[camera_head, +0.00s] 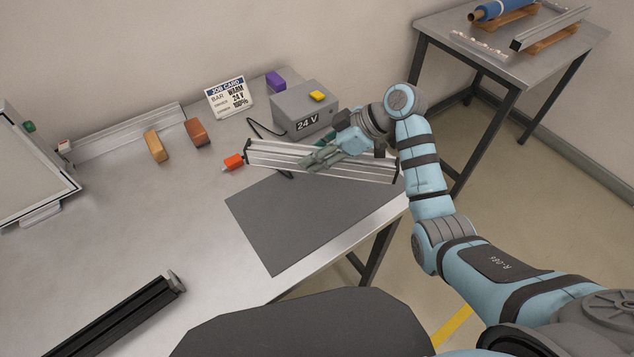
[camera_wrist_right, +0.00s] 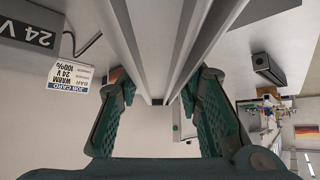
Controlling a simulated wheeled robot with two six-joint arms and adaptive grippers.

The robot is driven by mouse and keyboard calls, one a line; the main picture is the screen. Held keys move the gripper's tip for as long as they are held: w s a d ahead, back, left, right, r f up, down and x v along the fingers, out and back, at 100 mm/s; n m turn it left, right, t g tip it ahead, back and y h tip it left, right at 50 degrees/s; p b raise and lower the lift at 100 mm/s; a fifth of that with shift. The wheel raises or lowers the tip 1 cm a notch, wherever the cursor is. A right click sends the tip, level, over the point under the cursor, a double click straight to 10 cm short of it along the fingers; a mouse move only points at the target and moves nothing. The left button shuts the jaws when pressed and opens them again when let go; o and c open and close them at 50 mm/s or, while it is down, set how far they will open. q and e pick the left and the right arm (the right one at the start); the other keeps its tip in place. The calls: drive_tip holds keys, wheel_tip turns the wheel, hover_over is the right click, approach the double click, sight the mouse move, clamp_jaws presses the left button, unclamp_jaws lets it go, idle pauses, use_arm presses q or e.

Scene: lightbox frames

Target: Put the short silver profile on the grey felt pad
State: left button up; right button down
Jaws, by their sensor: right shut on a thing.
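The short silver profile (camera_head: 272,154) is a grooved bar seen over the far edge of the grey felt pad (camera_head: 300,220). My right gripper (camera_head: 322,157) is shut on it near its middle. The profile looks raised above the table, but I cannot tell how high. In the right wrist view the profile (camera_wrist_right: 178,40) runs up between the green fingers of the gripper (camera_wrist_right: 160,105). The visible part of the pad is bare and lies flat near the table's right edge. My left gripper is not in view.
A grey 24 V box (camera_head: 303,108) with a yellow button stands behind the profile, beside the job card (camera_head: 230,97). An orange plug (camera_head: 233,162) is near its left end. A black profile (camera_head: 115,320) lies front left.

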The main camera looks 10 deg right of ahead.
sight(362, 158)
wheel_tip(362, 158, down, 9)
drive_tip(key=shift+w+f+b, duration=0.1)
drive_tip(key=shift+f+b, duration=0.1)
drive_tip(key=shift+b, duration=0.3)
drive_tip(key=shift+f, duration=0.15)
drive_tip(key=c, duration=1.1)
unclamp_jaws()
drive_tip(key=shift+r, duration=0.25)
drive_tip(key=p+v, duration=0.1)
drive_tip(key=v, duration=1.1)
drive_tip(key=shift+f, duration=0.1)
